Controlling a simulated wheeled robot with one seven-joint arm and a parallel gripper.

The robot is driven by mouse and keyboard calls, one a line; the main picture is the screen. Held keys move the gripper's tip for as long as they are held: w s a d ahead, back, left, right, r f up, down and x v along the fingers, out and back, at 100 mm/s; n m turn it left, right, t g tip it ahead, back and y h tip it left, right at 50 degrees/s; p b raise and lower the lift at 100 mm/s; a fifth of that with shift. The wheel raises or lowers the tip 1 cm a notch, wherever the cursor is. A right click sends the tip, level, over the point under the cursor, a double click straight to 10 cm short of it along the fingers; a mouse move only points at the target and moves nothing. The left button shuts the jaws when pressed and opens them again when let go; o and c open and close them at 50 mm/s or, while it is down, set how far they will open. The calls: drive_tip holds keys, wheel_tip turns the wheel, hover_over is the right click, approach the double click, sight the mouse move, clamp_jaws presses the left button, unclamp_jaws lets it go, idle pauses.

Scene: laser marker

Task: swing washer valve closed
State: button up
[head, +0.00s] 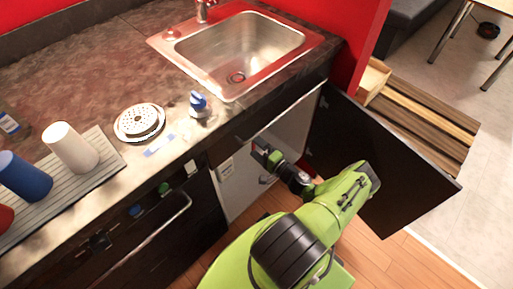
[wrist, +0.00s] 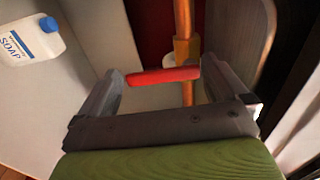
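The washer valve shows in the wrist view as a red lever handle (wrist: 162,75) on an upright copper-coloured pipe (wrist: 183,20) with a brass-coloured fitting (wrist: 186,50). The lever lies roughly crosswise to the pipe. My gripper (wrist: 162,80) has its fingers spread wide, with the lever spanning the gap between the fingertips. I cannot tell whether the fingertips touch the lever's ends. In the head view my gripper (head: 262,154) reaches into the open cabinet under the counter. The valve cannot be made out clearly there.
The black cabinet door (head: 375,165) stands open to the right of my arm. A white soap bottle (wrist: 30,42) with a blue cap is at the left in the wrist view. The sink (head: 238,50) and counter (head: 90,75) are above. A pale curved panel (wrist: 240,35) stands close right of the pipe.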

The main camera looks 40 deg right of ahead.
drive_tip(key=shift+s, duration=0.1)
drive_tip(key=s+p, duration=0.2)
drive_tip(key=s, duration=1.3)
drive_tip(key=shift+s+d, duration=0.25)
drive_tip(key=shift+s, duration=0.05)
